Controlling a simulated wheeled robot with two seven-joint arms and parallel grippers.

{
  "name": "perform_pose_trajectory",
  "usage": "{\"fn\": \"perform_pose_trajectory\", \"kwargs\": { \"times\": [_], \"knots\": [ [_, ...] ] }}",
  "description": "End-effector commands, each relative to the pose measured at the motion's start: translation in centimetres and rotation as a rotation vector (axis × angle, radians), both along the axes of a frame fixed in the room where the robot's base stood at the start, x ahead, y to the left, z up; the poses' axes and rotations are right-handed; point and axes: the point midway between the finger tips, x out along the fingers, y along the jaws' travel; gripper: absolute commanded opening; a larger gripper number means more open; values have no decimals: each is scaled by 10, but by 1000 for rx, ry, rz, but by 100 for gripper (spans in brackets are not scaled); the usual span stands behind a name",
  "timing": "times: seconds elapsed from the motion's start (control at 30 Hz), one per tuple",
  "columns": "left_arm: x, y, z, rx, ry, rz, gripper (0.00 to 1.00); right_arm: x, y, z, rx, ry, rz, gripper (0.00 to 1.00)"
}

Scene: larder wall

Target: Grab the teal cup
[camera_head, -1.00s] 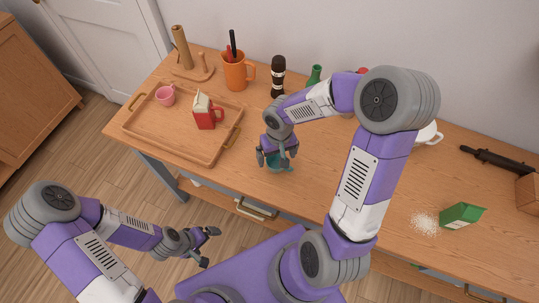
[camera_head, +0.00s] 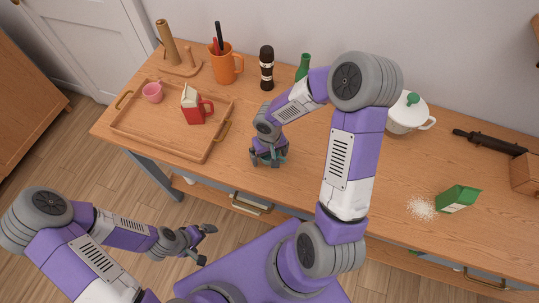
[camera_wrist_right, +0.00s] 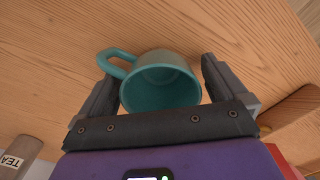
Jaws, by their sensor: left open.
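The teal cup (camera_wrist_right: 160,84) stands on the wooden counter. In the right wrist view its mouth faces the camera and its handle (camera_wrist_right: 112,60) points to the upper left. My right gripper (camera_wrist_right: 158,78) is open, with one finger on each side of the cup; the left finger is close to the handle. In the head view my right gripper (camera_head: 268,160) is low over the counter's front part and hides most of the cup, with only a little teal showing. My left gripper (camera_head: 206,245) is open and empty, in front of the counter.
An orange pot (camera_head: 226,66), a dark grinder (camera_head: 267,68) and a green bottle (camera_head: 303,68) stand behind. A green carton (camera_head: 458,198) and spilled white grains are right.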

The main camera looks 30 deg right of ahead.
Motion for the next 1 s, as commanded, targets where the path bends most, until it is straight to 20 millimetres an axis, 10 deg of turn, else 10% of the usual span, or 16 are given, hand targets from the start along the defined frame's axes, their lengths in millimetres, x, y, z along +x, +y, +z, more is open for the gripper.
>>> {"fn": "perform_pose_trajectory", "kwargs": {
  "times": [0.37,0.67,1.0],
  "knots": [
    [0,0,0,0,0,0,100,0,0,0,0,0,1,43],
    [0,0,2,0,0,0,100,1,0,9,0,-3,1,43],
    [0,0,17,0,0,0,100,1,0,74,-1,-5,0,43]
  ]
}}
